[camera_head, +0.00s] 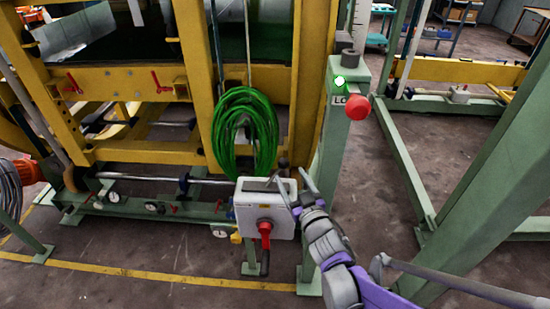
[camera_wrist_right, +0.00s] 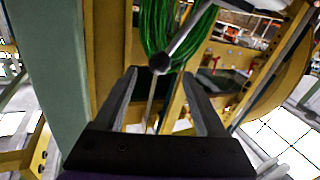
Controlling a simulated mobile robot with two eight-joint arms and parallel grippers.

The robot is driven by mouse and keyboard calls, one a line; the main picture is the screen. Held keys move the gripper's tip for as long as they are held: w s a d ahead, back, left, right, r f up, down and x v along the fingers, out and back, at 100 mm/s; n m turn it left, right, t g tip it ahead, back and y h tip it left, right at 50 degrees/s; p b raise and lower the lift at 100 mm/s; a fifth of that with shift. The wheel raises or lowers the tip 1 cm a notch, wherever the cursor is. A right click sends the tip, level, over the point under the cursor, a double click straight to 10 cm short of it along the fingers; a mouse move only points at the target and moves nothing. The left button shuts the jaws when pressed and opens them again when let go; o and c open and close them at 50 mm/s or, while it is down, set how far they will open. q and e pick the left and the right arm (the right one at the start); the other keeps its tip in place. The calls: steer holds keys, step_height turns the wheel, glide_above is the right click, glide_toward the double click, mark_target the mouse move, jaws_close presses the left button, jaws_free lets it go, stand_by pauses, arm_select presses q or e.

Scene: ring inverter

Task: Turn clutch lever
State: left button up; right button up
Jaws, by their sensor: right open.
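A lever with a dark round knob (camera_wrist_right: 160,62) and a grey rod shows in the right wrist view, its knob end between and just beyond the fingertips; I take it as the clutch lever. A small dark knob (camera_head: 283,162) shows above a pale grey box (camera_head: 252,214) in the head view. The box has a red handle (camera_head: 265,230) on its front. My right gripper (camera_head: 293,180) is at the box's upper right, beside that knob. In the right wrist view the gripper (camera_wrist_right: 160,75) is open, with nothing clamped. My left gripper is out of view.
A green post (camera_head: 340,135) with a green light (camera_head: 338,81) and red button (camera_head: 357,107) stands behind my right arm. A coiled green hose (camera_head: 245,125) hangs on the yellow frame (camera_head: 195,60) above the box.

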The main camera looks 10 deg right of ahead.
mark_target(275, 174)
steer(key=w+a, duration=0.1)
steer(key=w, duration=0.8)
steer(key=shift+w+b, duration=0.3)
steer(key=shift+b, duration=0.05)
jaws_close()
stand_by(0.9)
